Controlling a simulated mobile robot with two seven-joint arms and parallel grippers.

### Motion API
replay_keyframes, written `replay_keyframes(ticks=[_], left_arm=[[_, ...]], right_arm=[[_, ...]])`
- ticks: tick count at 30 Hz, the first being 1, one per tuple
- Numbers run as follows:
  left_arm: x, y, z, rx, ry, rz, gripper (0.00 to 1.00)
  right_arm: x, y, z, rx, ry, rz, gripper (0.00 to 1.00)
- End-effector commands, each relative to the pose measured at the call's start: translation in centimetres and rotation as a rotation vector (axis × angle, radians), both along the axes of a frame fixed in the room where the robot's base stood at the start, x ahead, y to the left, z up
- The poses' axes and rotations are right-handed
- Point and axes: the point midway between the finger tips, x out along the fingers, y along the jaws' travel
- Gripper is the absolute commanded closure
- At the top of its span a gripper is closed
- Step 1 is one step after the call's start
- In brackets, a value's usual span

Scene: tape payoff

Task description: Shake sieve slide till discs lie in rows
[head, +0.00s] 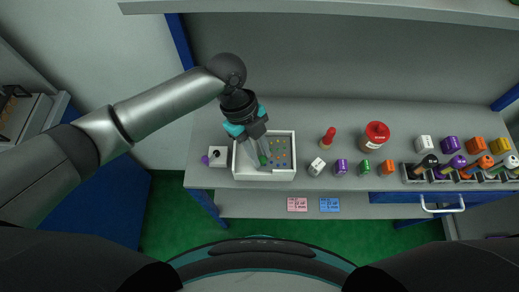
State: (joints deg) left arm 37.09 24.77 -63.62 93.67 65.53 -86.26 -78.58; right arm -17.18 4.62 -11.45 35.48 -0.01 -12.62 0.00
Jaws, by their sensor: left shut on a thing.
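A white open-topped tray (265,178) sits on the grey bench left of centre. Inside it, on the right side, a grey perforated panel (281,154), apparently the sieve slide, shows small coloured discs or dots, roughly in rows. They are too small to tell whether each is seated. My left gripper (259,157) reaches down into the tray from above. Its fingers are shut on a small green piece (263,160) beside the panel, which looks like a handle. The fingers hide part of the tray's left half. My right gripper is not in view.
A small white block with a purple knob (217,156) stands left of the tray. To the right are a red-topped stamp (328,138), a red jar (376,135), several coloured dice-like blocks and a rack of coloured-handled tools (460,172). Two cards (330,205) lie below the bench front.

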Motion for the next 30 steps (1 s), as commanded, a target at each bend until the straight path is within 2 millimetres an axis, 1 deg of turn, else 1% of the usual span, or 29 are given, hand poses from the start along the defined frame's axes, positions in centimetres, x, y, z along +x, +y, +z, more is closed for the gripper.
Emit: replay_keyframes(ticks=[5,12,20,21,28,30], left_arm=[[0.0,0.2,0.1,0.000,0.000,0.001,1.00],[0.1,2.6,0.2,0.000,0.000,0.003,1.00],[0.1,2.7,0.1,-0.003,-0.001,0.001,1.00],[0.1,2.6,0.1,-0.003,-0.001,0.001,0.69],[0.1,2.6,0.0,-0.002,-0.001,0.001,0.43],[0.0,2.6,0.0,-0.001,0.000,0.000,0.43]], right_arm=[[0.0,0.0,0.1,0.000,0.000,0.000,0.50],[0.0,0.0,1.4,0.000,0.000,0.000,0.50],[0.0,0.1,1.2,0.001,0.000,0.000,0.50],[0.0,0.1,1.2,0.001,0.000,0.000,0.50],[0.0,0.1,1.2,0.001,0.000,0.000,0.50],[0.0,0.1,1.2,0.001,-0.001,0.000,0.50]])
